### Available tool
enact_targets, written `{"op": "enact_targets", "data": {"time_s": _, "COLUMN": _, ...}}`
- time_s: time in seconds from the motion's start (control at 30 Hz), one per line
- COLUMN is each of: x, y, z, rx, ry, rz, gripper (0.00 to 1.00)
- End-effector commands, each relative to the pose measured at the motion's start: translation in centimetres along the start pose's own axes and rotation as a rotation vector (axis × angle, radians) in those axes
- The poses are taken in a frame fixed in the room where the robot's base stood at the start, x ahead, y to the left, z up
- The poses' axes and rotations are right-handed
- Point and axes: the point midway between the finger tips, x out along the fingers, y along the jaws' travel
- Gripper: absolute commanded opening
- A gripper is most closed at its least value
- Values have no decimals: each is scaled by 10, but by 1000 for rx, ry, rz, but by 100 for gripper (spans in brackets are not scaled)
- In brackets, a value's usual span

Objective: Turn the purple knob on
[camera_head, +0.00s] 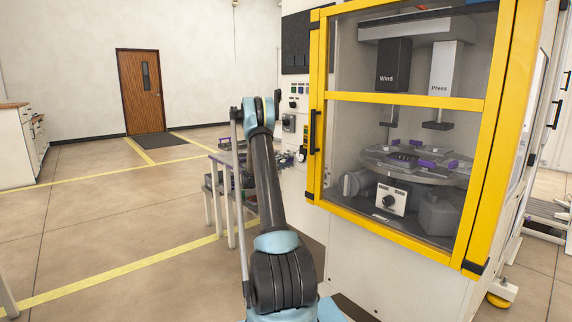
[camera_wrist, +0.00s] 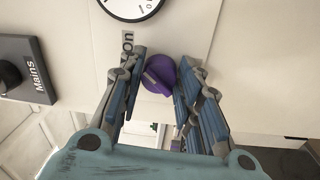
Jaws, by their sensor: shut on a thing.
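The purple knob (camera_wrist: 159,74) is on a pale panel in the wrist view, with its raised grip bar lying at a slant. My gripper (camera_wrist: 161,58) has one blue-padded finger on each side of the knob and is shut on it. An "on" label (camera_wrist: 128,46) lies just up and left of the knob, partly beside the left fingertip. In the head view my arm reaches toward the machine's left side panel, and I cannot make out the knob there.
A dark "Mains" switch box (camera_wrist: 30,72) is left of my gripper, and a round white gauge (camera_wrist: 133,6) is above it. The machine's yellow-framed door (camera_head: 316,110) stands to the right of my arm. A small table (camera_head: 222,185) stands behind my arm.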

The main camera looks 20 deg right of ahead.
Motion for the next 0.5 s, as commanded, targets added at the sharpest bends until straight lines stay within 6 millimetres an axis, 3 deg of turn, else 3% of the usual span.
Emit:
{"op": "enact_targets", "data": {"time_s": 0.27, "x": 0, "y": -2, "z": 2, "rx": 3, "ry": -4, "rz": -5, "gripper": 8}}
{"op": "enact_targets", "data": {"time_s": 0.3, "x": 0, "y": -2, "z": 2, "rx": 3, "ry": -4, "rz": -5, "gripper": 34}}
{"op": "enact_targets", "data": {"time_s": 0.37, "x": 0, "y": -2, "z": 2, "rx": 2, "ry": -3, "rz": -4, "gripper": 48}}
{"op": "enact_targets", "data": {"time_s": 0.4, "x": 1, "y": -2, "z": 2, "rx": 2, "ry": -3, "rz": -4, "gripper": 52}}
{"op": "enact_targets", "data": {"time_s": 0.5, "x": 0, "y": -1, "z": 1, "rx": 1, "ry": -2, "rz": -3, "gripper": 52}}
